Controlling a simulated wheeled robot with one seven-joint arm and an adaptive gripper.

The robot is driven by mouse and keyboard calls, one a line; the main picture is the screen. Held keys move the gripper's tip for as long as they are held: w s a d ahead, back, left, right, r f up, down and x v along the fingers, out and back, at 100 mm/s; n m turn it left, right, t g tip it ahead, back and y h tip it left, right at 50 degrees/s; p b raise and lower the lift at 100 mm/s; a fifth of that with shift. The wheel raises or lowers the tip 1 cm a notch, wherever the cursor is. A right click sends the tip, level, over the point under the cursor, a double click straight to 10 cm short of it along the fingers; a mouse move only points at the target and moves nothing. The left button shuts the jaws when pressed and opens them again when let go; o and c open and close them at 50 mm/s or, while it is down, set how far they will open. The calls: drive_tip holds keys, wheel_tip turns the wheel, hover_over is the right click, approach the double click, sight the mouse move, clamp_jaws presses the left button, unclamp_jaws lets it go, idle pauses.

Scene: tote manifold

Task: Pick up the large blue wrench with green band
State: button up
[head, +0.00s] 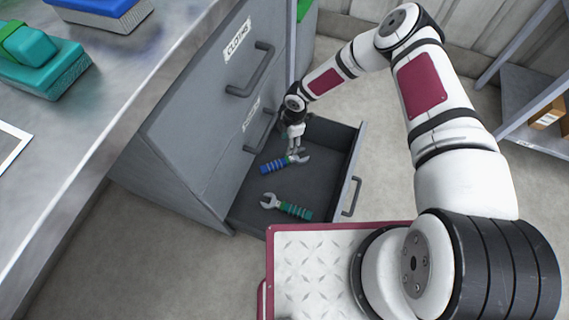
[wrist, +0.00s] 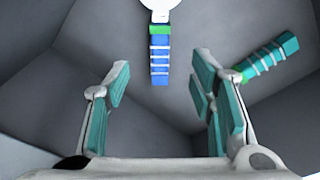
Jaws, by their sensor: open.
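The blue wrench (head: 273,166) with a green band and a pale metal head lies on the floor of the open drawer (head: 325,132). In the wrist view the blue wrench (wrist: 159,58) points up the picture, its head cut off at the top edge. My gripper (head: 295,152) reaches down into the drawer over the wrench's head end. In the wrist view my gripper (wrist: 160,84) is open and empty, with the end of the blue handle appearing between its teal-padded fingers. I cannot tell the exact height above the wrench.
A teal wrench (head: 294,210) lies nearer in the same drawer; it also shows at right in the wrist view (wrist: 268,58). Drawer walls surround both. Shelves (head: 525,95) stand at right.

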drive_tip(key=b, duration=0.3)
hover_over(285, 160)
drive_tip(key=f, duration=0.8)
drive_tip(key=shift+d, duration=0.2)
drive_tip(key=shift+a+f+b, duration=0.2)
drive_tip(key=shift+f+b, duration=1.15)
drive_tip(key=shift+f, duration=1.35)
drive_tip(key=shift+c, duration=0.2)
clamp_jaws()
